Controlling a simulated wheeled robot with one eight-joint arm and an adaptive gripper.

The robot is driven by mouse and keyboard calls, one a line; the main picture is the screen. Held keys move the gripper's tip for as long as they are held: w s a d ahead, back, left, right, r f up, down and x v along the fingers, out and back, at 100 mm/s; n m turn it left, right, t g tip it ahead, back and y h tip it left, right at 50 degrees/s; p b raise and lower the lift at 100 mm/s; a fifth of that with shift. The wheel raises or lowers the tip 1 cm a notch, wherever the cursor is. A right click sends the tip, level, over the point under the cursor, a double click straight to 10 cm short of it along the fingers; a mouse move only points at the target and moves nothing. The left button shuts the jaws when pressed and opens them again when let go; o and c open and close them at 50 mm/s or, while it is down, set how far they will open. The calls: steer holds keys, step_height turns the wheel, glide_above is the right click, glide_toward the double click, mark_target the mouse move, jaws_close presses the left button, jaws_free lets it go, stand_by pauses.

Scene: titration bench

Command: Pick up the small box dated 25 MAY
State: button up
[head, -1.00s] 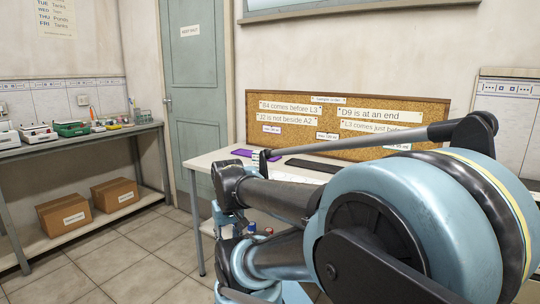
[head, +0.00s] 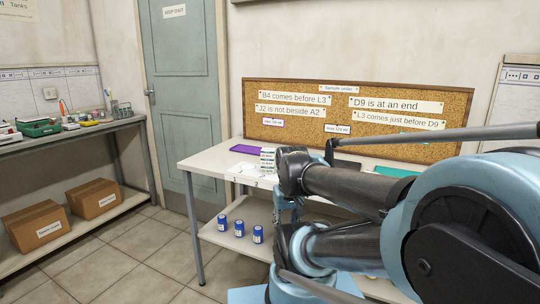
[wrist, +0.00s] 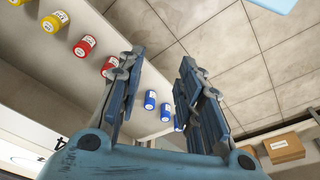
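A stack of small white boxes with dark bands (head: 268,158) stands on the white table (head: 208,163) in the head view, just left of my arm. Their print is too small to read, so I cannot tell which one, if any, bears 25 MAY. My gripper (wrist: 164,60) is open and empty in the wrist view, its fingers well apart. In the head view it hangs below the stack by the table's front edge, mostly hidden by my arm. No small dated box shows in the wrist view.
Blue jars (head: 239,228) stand on the table's lower shelf; red jars (wrist: 85,46) and yellow jars (wrist: 54,21) show there in the wrist view. A purple folder (head: 244,149) lies by the stack. Cardboard boxes (head: 36,226) sit under the left bench. The tiled floor (head: 140,245) between is clear.

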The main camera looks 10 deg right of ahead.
steer(key=shift+o, duration=0.6)
steer(key=o, duration=0.4)
steer(key=shift+s+r, duration=0.25)
steer(key=o, duration=0.4)
steer(key=r, duration=0.1)
steer(key=r+m, duration=0.1)
steer(key=w+r, duration=0.1)
steer(key=shift+d, duration=0.25)
steer(key=w+r+m+g, duration=0.1)
steer(key=w+r+m, duration=1)
steer(key=w+r, duration=0.45)
steer(key=w+r+m+g, duration=0.1)
steer(key=w+r+m, duration=1)
steer(key=w, duration=0.7)
glide_above(268, 149)
steer(key=shift+n, duration=0.3)
steer(key=f, duration=1)
steer(key=shift+w+d+f, duration=0.1)
steer(key=shift+d+f, duration=0.25)
steer(key=shift+w+a+f, duration=0.1)
steer(key=shift+f, duration=1.25)
steer(key=shift+w+a+f, duration=0.1)
steer(key=shift+f, duration=1.2)
